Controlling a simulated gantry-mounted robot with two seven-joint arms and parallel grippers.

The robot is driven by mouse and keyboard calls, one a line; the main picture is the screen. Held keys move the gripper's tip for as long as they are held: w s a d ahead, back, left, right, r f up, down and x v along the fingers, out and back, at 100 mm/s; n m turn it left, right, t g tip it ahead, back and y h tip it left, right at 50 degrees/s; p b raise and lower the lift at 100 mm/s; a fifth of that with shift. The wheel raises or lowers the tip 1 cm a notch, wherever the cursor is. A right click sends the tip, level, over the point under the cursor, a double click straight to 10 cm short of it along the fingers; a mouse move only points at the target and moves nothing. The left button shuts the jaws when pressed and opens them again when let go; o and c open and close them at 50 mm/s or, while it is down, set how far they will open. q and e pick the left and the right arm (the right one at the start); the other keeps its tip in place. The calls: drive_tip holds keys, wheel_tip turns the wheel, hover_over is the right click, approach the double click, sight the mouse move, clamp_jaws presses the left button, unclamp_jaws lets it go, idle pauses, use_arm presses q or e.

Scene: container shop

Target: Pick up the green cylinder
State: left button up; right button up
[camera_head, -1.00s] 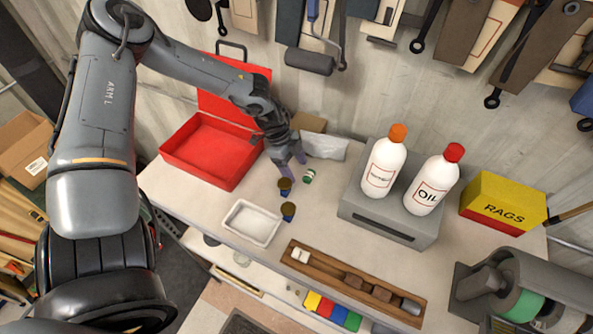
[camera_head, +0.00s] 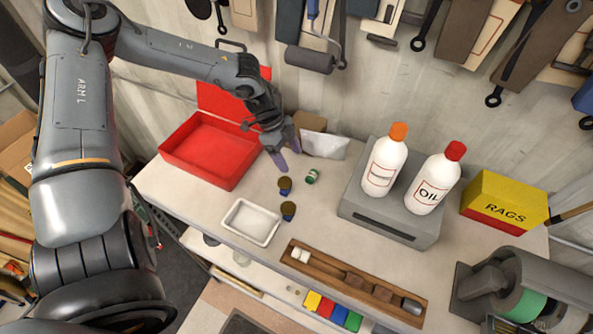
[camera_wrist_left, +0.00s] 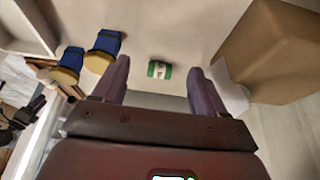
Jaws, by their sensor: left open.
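The green cylinder (camera_head: 312,176) is small, with a white band, and rests on the bench top right of my left gripper. In the left wrist view the green cylinder (camera_wrist_left: 159,70) shows beyond the fingertips, roughly midway between them. My left gripper (camera_head: 288,156) is over the bench, in front of the red toolbox's right side. Its purple fingers (camera_wrist_left: 158,78) are spread apart with nothing between them. The green cylinder is apart from both fingers. My right gripper is not in view.
Two blue cylinders with brownish-yellow tops (camera_head: 285,185) (camera_head: 288,209) stand close by. An open red toolbox (camera_head: 176,161) is at left, a white tray (camera_head: 250,238) in front. A cardboard box (camera_head: 306,121) is behind; a grey stand (camera_head: 349,206) with two bottles is right.

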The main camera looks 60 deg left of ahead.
use_arm(q)
drive_tip(key=shift+v, duration=2.9)
drive_tip(key=shift+d, duration=0.1)
drive_tip(key=b, duration=0.2)
hover_over(312, 174)
drive_tip(key=s+a, duration=0.2)
drive_tip(key=f, duration=0.5)
drive_tip(key=shift+w, duration=0.2)
drive_tip(key=shift+p+x, duration=1.2)
drive_tip(key=shift+x, duration=1.25)
drive_tip(key=shift+w+f, duration=0.2)
drive_tip(key=shift+f, duration=0.1)
